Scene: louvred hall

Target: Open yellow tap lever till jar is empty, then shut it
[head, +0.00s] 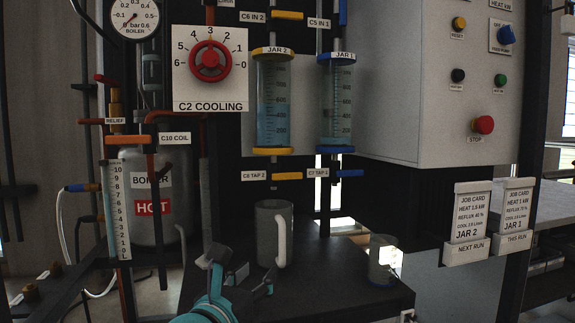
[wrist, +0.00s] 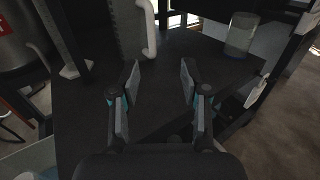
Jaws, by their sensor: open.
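The yellow tap lever (head: 287,176) lies level beside the label C8 TAP 2, below the jar. The jar marked JAR 2 (head: 272,100) is a clear graduated cylinder with yellow end caps, and bluish liquid shows in its lower part. A grey jug (head: 273,240) with a handle stands on the dark bench (head: 330,290) below the tap; part of it also shows in the wrist view (wrist: 133,30). My gripper (head: 241,272) is open and empty, low in front of the jug and well below the lever. Its two fingers (wrist: 158,83) are spread in the wrist view.
JAR 1 (head: 337,105) with blue caps and a blue lever (head: 350,173) stand to the right. Another yellow lever (head: 287,15) is above JAR 2. A small glass (head: 383,262) stands near the bench's right edge. The boiler (head: 155,195) is left.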

